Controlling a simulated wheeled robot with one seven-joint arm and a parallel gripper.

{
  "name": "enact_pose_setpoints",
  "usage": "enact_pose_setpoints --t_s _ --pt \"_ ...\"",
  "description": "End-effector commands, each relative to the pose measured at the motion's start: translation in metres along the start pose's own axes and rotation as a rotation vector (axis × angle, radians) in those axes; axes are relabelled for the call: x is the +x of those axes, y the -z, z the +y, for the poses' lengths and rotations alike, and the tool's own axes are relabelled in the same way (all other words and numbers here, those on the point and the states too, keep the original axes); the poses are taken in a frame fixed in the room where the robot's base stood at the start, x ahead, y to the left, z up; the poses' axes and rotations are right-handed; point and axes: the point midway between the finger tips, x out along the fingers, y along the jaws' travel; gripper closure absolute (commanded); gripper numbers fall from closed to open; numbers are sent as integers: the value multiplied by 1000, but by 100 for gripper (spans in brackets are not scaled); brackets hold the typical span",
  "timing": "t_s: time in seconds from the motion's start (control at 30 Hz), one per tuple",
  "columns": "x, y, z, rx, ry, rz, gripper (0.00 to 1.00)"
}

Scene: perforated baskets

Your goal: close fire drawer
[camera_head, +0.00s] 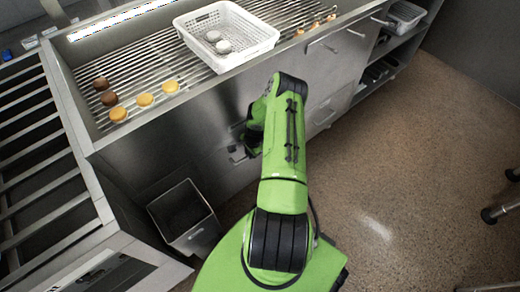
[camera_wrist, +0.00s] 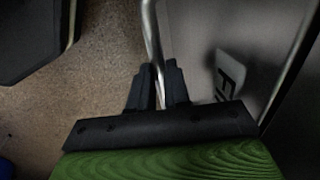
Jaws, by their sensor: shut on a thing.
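My gripper (camera_head: 246,142) is at the steel front of the grill counter, partly hidden by my green arm. In the wrist view, its two black fingers (camera_wrist: 160,85) are shut on a thin metal bar handle (camera_wrist: 149,35). The handle runs beside a grey front panel (camera_wrist: 215,40) with a pale symbol. In the head view, a pale handle end (camera_head: 237,153) shows beside the gripper. Which drawer it belongs to, and how far that drawer stands out, I cannot tell. An open-topped grey box (camera_head: 208,232) with a marked front stands out low at the left.
A white perforated basket (camera_head: 268,35) with pale round patties stands on the grill (camera_head: 165,62). Dark and yellow round pieces lie at the grill's left. More cabinet fronts with handles (camera_head: 322,47) and open shelves stand right. The speckled floor (camera_head: 410,190) is mostly free.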

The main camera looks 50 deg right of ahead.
Motion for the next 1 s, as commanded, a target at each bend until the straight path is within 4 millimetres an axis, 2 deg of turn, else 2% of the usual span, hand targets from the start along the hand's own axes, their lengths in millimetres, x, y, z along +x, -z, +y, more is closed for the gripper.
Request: enact_pose_setpoints --t_s 0.03,0.27,0.3,0.43,0.77,0.87,1.0 --pt "0 1 -6 0 14 9 100" --pt "-1 1 -8 1 20 10 100" --pt "-1 1 -8 1 21 10 79" --pt "-1 2 -7 1 19 10 59" --pt "-6 2 -6 0 15 9 58" --pt "-25 2 -6 -1 15 10 58" --pt "-66 1 -6 -1 15 10 58"
